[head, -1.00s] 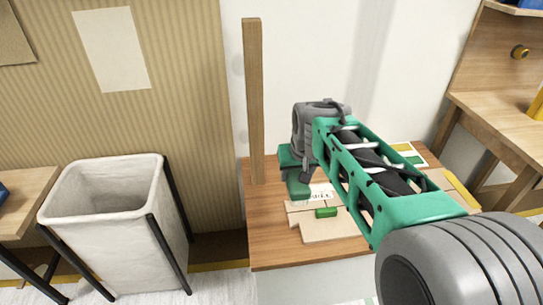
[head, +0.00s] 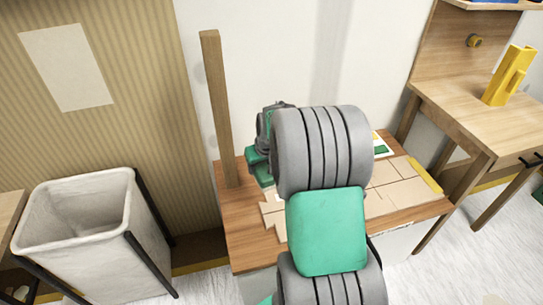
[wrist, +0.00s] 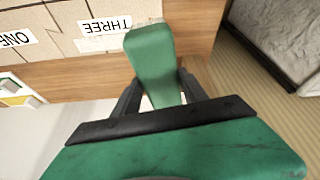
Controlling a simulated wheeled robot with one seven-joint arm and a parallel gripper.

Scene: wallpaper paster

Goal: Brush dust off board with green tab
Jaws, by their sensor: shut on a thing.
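My gripper (wrist: 158,88) is shut on a green, block-like handle (wrist: 151,55), which sticks out past the dark fingers in the wrist view. Whether it ends in bristles is not visible. In the head view my gripper (head: 260,160) is at the table's left back, partly hidden by my arm. Tan boards (head: 385,200) lie on the table; in the wrist view they show at the upper left (wrist: 65,18), beyond the handle. The board with the green tab is hidden behind my arm in the head view. Dust cannot be made out.
The wooden table (head: 243,235) has an upright post (head: 217,105) at its left back. A white bin (head: 75,230) stands left. A card with a green patch (head: 381,149) lies at the back right. Another desk (head: 455,105) with a yellow holder (head: 509,75) stands right.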

